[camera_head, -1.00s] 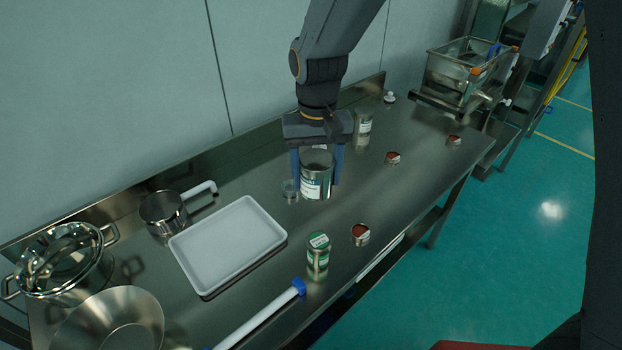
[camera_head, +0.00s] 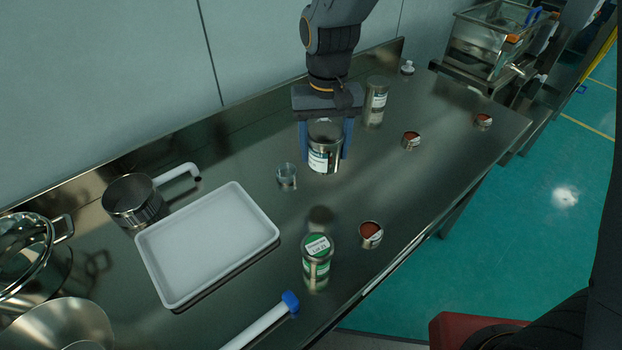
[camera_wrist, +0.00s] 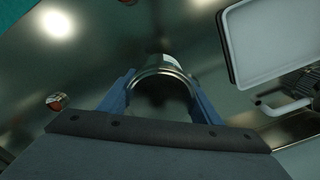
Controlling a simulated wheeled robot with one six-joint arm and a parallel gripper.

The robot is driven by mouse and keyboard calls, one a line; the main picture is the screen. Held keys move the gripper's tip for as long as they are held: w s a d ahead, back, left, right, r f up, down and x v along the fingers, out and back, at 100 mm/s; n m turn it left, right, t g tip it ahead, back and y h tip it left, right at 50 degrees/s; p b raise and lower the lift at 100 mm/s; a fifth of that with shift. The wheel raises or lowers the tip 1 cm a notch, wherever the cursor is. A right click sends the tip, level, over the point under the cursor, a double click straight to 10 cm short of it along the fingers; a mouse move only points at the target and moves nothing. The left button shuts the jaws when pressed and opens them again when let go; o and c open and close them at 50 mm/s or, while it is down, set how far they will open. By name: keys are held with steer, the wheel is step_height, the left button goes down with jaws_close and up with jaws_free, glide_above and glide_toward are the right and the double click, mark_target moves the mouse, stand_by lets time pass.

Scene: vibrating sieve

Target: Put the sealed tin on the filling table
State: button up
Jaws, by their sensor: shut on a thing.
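My gripper (camera_head: 325,148) is shut on a tin (camera_head: 318,160) with a white and blue label, its blue fingers on either side. The tin is upright over the metal table (camera_head: 240,182); I cannot tell whether its base touches the surface. In the wrist view the tin (camera_wrist: 163,66) sits between the fingers, its rim towards the camera. A taller tin with a pale label (camera_head: 376,100) stands behind the gripper to the right.
A white tray (camera_head: 160,278) and a saucepan (camera_head: 133,203) are to the left. A small clear cup (camera_head: 287,177) stands close to the held tin. Small open tins with red contents (camera_head: 371,234) dot the right side. A blue-capped white tube (camera_head: 262,325) lies in front.

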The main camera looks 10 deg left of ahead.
step_height(320, 180, down, 10)
steer(key=shift+r+p, duration=0.1)
steer(key=shift+p, duration=0.95)
steer(key=o, duration=1.2)
steer(key=shift+f, duration=0.2)
steer(key=shift+r, duration=0.1)
step_height(320, 180, up, 12)
steer(key=b, duration=0.2)
steer(key=shift+b, duration=0.35)
